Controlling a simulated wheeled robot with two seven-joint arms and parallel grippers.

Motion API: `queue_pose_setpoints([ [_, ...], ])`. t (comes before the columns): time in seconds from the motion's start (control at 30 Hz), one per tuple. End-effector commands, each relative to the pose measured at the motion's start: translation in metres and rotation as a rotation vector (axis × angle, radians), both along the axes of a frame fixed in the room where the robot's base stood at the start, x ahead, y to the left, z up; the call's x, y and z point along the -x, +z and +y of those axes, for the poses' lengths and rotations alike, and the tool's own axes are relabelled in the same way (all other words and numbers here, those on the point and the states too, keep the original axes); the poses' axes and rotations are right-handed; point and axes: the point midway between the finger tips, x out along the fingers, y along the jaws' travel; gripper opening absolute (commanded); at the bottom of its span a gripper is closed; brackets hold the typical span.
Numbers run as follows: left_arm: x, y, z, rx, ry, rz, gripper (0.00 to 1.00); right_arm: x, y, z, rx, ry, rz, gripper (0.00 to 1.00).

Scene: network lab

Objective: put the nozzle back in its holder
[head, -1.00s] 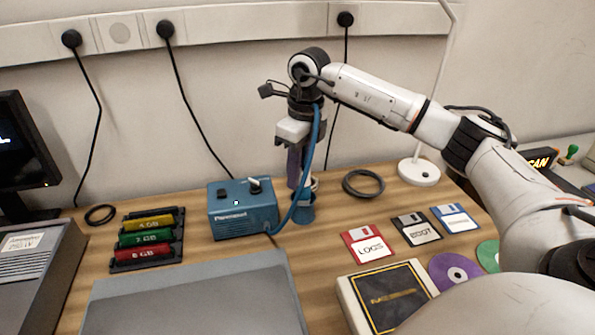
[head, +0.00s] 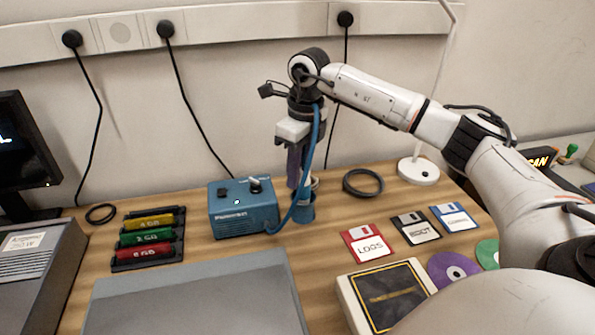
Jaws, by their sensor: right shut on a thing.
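The nozzle (head: 293,168) is a dark purple upright piece in the head view, with a blue hose running from its top down to the blue station box (head: 243,211). My right gripper (head: 293,150) is shut on the nozzle from above. The holder (head: 302,211) is a blue cup on the table at the right of the box. The nozzle's lower end is at the holder's mouth; the hose partly covers it, so I cannot tell how far it is inside. My left gripper is not in view.
A black cable ring (head: 363,183) and a white lamp base (head: 418,172) stand to the right of the holder. A red floppy disk (head: 367,245) lies in front right. A rack of coloured modules (head: 148,239) and a grey mat (head: 195,295) are at left and front.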

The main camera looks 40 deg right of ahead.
Motion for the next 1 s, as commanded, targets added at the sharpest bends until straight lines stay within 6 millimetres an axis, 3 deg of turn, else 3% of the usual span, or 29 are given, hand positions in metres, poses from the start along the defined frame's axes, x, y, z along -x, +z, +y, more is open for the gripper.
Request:
queue_pose_setpoints([
  [0.83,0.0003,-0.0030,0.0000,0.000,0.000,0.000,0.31,-0.0001,-0.0078,-0.0001,0.000,0.000,-0.001,0.00],
  [0.87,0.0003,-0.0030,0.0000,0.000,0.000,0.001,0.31,-0.0001,-0.0078,-0.0001,0.000,0.000,-0.001,0.26],
  [0.97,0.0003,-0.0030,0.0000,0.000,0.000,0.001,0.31,-0.0001,-0.0078,-0.0001,0.000,0.000,-0.001,0.43],
  [1.0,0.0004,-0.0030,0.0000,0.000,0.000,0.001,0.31,-0.0001,-0.0078,-0.0001,0.000,0.000,-0.001,0.43],
])
